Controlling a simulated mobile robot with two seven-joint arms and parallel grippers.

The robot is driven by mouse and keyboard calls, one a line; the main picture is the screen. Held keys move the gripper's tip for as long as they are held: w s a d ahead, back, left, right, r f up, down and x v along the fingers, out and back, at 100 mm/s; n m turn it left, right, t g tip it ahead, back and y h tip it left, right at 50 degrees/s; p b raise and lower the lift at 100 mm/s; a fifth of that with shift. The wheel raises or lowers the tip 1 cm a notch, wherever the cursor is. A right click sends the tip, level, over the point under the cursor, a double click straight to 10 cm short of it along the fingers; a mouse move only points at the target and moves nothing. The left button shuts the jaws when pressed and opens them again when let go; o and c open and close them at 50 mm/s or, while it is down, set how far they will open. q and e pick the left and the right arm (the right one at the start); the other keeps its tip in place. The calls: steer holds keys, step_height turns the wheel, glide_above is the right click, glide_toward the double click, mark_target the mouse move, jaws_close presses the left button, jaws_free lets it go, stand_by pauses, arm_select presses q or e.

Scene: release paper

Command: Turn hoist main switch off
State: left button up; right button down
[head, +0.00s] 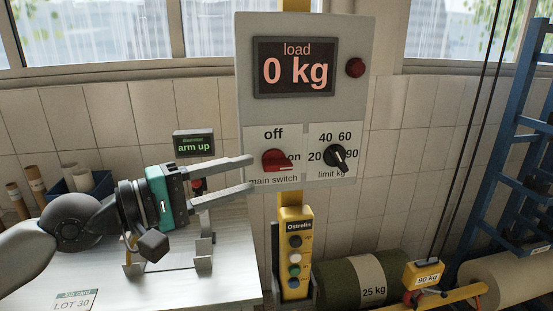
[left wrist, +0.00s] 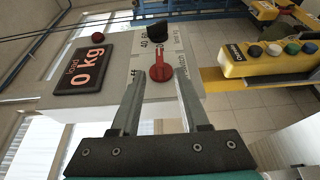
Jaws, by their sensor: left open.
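The main switch (head: 276,160) is a red rotary knob on the grey hoist panel (head: 360,100). "Off" is printed above it and "on" to its right; its handle points right, towards "on". My left gripper (head: 250,174) is open and empty, its fingers reaching from the left to the panel beside the knob. In the left wrist view the red main switch (left wrist: 160,70) shows in the gap just beyond the tips of my left gripper (left wrist: 158,82). I cannot tell whether a finger touches it. My right gripper is not in view.
A black limit knob (head: 336,156) sits right of the switch. The load display (head: 295,68) reads 0 kg, with a dark red lamp (head: 355,68) beside it. A yellow pendant (head: 295,255) hangs below the panel. A small "arm up" display (head: 193,145) stands behind my left arm.

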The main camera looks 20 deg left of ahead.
mark_target(264, 168)
arm_select(q)
steer(key=shift+p+x, duration=1.25)
steer(key=shift+x, duration=0.75)
steer(key=shift+p+x, duration=0.6)
steer(key=shift+x, duration=1.05)
steer(key=shift+c, duration=0.3)
jaws_close()
